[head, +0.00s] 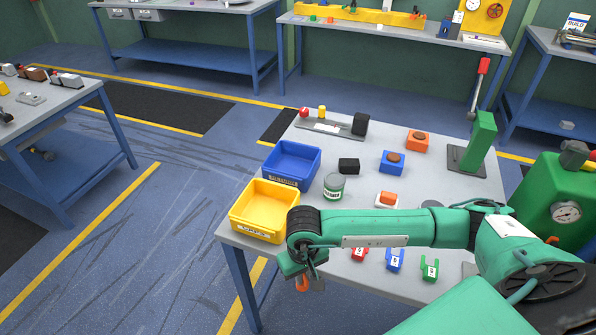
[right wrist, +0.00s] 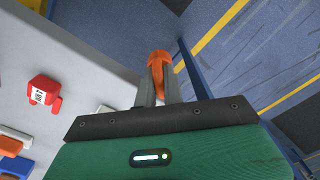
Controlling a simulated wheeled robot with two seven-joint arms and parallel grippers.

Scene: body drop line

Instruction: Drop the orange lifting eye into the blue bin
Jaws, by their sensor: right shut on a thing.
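The orange lifting eye (head: 302,286) is between the fingers of my right gripper (head: 309,280); only part of it shows. In the right wrist view, the fingers (right wrist: 158,88) are shut on the orange lifting eye (right wrist: 159,58), which sticks out past their tips. The gripper hangs by the near edge of the grey table. The blue bin (head: 270,172) stands on the table's left side, farther back than the gripper, and I see nothing in it. My left gripper is not in view.
A yellow bin (head: 250,226) stands in front of the blue bin, close to my right wrist. Small red, blue and green pieces (head: 395,262) lie near the front edge.

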